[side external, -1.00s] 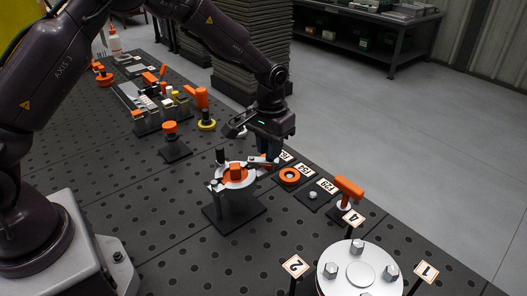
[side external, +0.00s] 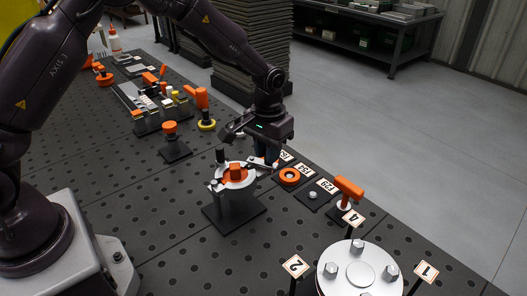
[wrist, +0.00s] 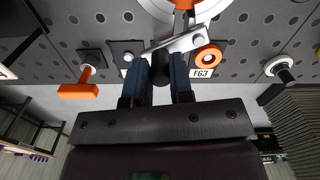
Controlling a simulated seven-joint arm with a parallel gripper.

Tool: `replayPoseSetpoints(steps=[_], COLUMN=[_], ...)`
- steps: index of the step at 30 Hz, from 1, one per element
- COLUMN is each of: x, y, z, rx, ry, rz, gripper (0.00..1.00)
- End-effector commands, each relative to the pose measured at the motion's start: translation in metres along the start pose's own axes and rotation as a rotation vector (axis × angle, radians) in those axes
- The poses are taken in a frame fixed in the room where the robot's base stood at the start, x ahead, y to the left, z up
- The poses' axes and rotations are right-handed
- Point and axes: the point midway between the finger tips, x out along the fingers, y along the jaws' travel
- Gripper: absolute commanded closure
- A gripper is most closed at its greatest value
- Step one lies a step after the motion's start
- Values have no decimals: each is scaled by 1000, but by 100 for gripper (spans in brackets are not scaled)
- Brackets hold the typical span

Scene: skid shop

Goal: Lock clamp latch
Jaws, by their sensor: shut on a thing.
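The clamp (side external: 236,201) is a grey cylindrical body on a dark square plate, with a silver ring and an orange block (side external: 236,170) on top. Its silver latch bar (side external: 259,167) reaches out from the ring's right side toward my gripper (side external: 267,158). In the wrist view the latch bar (wrist: 186,43) lies slanted just beyond my fingertips. My gripper (wrist: 160,68) has its two blue fingers on either side of a dark post, apparently the latch's handle, and is shut on it. The fingers partly hide the handle, and the latch's seating is not clear.
To the right along the table edge are an orange ring (side external: 290,176), a small silver knob (side external: 313,194) and an orange-handled part (side external: 347,190). A bolted flange (side external: 360,272) with number signs stands in front. An orange-topped post (side external: 171,138) is behind left.

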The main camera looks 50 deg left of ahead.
Motion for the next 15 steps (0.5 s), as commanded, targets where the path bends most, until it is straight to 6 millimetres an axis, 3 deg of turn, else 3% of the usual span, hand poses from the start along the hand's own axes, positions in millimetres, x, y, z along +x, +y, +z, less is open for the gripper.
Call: replayPoseSetpoints(steps=[15], x=[0], y=[2], z=[8], rx=[1], ry=[-1], rz=[1], gripper=[88])
